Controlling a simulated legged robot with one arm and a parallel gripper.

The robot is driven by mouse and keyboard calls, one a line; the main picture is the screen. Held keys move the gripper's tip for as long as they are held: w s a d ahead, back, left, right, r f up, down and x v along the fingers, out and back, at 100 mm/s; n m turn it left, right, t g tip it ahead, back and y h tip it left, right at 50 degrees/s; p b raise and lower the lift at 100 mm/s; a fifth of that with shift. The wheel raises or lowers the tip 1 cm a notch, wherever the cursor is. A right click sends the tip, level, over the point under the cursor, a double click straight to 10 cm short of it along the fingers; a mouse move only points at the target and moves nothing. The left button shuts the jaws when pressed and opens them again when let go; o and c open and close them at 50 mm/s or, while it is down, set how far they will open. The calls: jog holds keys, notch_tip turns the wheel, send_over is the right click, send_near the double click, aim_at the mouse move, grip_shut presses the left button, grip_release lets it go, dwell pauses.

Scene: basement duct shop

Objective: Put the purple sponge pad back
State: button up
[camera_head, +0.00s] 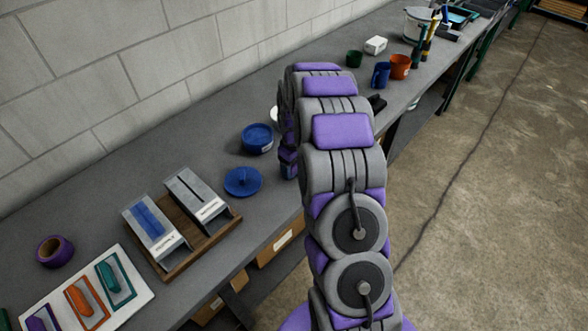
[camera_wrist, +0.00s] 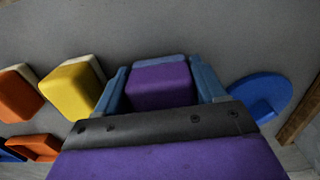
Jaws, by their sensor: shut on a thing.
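The purple sponge pad (camera_wrist: 160,86) sits between the two blue fingers of my gripper (camera_wrist: 159,68) in the wrist view. The fingers are shut on its sides, and its far edge looks pale blue-grey. A yellow pad (camera_wrist: 75,88) and an orange pad (camera_wrist: 15,95), both with pale backing, lie left of my gripper on the grey surface. In the head view my arm hides the pads and most of my gripper; only a small purple and dark part (camera_head: 289,160) shows beside the arm, over the bench.
A blue knobbed disc (camera_head: 243,181) lies on the grey bench (camera_head: 95,215), near a blue round container (camera_head: 257,138). A wooden tray (camera_head: 215,228) holds two grey boxes. A white board (camera_head: 135,290) with coloured outlines and a purple tape roll (camera_head: 55,251) are at left. Cups stand farther back.

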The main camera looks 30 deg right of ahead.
jog(key=shift+f, duration=0.6)
jog(key=shift+a+r, duration=0.1)
jog(key=shift+a, duration=0.15)
jog(key=o, duration=1)
jog(key=shift+d, duration=0.1)
